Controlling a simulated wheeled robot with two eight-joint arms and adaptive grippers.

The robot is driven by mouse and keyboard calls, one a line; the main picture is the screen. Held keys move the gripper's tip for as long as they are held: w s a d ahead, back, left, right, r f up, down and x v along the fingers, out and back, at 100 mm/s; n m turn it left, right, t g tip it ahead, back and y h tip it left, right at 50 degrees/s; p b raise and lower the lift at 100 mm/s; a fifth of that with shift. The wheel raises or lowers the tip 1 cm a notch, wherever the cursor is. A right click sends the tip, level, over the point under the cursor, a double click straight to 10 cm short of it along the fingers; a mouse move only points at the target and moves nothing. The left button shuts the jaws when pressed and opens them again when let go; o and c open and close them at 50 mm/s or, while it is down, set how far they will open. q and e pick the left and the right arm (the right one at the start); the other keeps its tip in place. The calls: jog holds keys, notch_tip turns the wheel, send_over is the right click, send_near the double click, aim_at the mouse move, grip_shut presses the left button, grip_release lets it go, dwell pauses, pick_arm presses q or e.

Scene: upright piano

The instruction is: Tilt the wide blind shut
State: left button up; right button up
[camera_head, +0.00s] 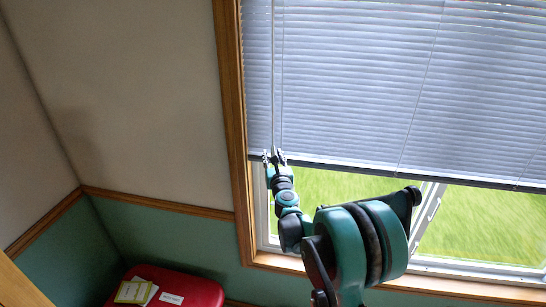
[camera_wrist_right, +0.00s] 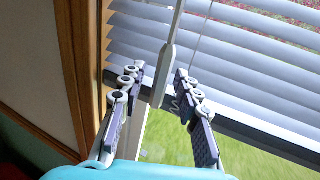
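The wide blind (camera_head: 350,90) hangs over the upper part of the window, its grey-white slats tilted, with thin gaps between some of them. The slats also show in the right wrist view (camera_wrist_right: 235,65), where red and green show through gaps near the top. A thin tilt wand (camera_head: 273,80) hangs at the blind's left end. Its thicker lower handle (camera_wrist_right: 164,75) shows in the right wrist view. My right gripper (camera_head: 274,156) is at the wand's lower end; its fingers (camera_wrist_right: 157,82) are apart, one on each side of the handle. My left gripper is out of view.
A wooden window frame (camera_head: 233,100) runs close along the left of the gripper. The blind's dark bottom rail (camera_head: 400,173) hangs above the open window part, with grass outside. A red seat or box (camera_head: 190,289) with papers stands at lower left.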

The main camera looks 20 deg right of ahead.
grip_shut()
jog(key=n+y, duration=0.1)
jog(key=y, duration=0.1)
jog(key=n+y+b, duration=0.1)
jog(key=n+y, duration=0.1)
jog(key=y, duration=0.1)
jog(key=shift+d+f+t, duration=0.1)
jog(key=shift+d+t, duration=0.05)
jog(key=shift+t, duration=0.15)
jog(key=shift+n+g+y+b, duration=0.35)
jog(key=shift+n+y, duration=0.75)
jog(key=shift+y, duration=0.5)
jog(key=shift+n+g+y+b, duration=0.25)
jog(key=shift+n+y+b, duration=0.15)
jog(key=shift+n+y, duration=0.95)
jog(key=shift+y, duration=0.55)
grip_release()
